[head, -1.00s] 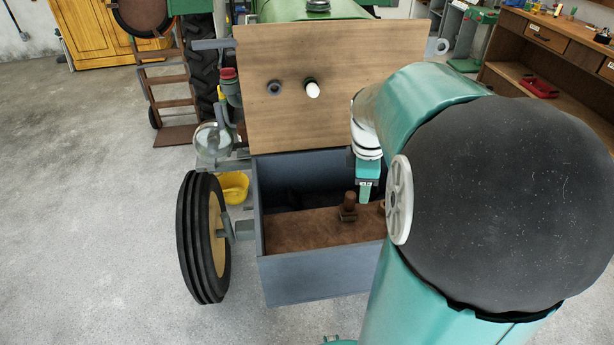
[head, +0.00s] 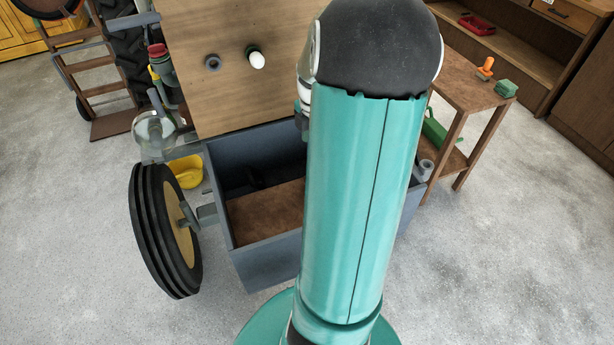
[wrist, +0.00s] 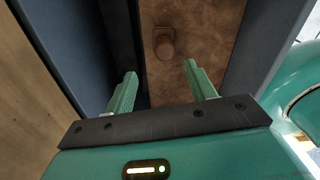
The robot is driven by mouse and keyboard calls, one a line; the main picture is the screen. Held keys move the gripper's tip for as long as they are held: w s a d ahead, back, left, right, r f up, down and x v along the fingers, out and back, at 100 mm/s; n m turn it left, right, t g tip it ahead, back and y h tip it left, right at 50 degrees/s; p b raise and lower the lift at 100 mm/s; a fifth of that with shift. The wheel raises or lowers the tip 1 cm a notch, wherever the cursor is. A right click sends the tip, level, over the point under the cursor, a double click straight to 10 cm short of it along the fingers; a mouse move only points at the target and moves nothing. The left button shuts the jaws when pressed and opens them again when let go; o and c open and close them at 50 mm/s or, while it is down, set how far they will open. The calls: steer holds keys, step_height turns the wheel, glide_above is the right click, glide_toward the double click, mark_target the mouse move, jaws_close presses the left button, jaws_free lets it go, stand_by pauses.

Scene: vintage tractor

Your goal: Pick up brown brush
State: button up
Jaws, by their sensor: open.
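A small brown upright object, likely the brown brush (wrist: 164,42), stands on the brown floor inside the blue-grey box (head: 262,262). In the wrist view it lies beyond my gripper (wrist: 160,75), between the lines of the two fingers and apart from them. My gripper is open and empty, with its two green fingers spread. In the head view my own arm hides the brush and my gripper. The blue-grey box also shows in the wrist view (wrist: 58,45), with its walls on both sides of the fingers.
A brown side table (head: 458,85) with an orange item (head: 486,68) and a green block (head: 506,88) stands at the right.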

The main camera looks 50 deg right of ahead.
steer(key=f, duration=0.6)
steer(key=shift+s+f, duration=0.15)
steer(key=shift+s, duration=0.15)
steer(key=shift+a+f, duration=0.2)
steer(key=shift+f, duration=2.75)
steer(key=c, duration=0.8)
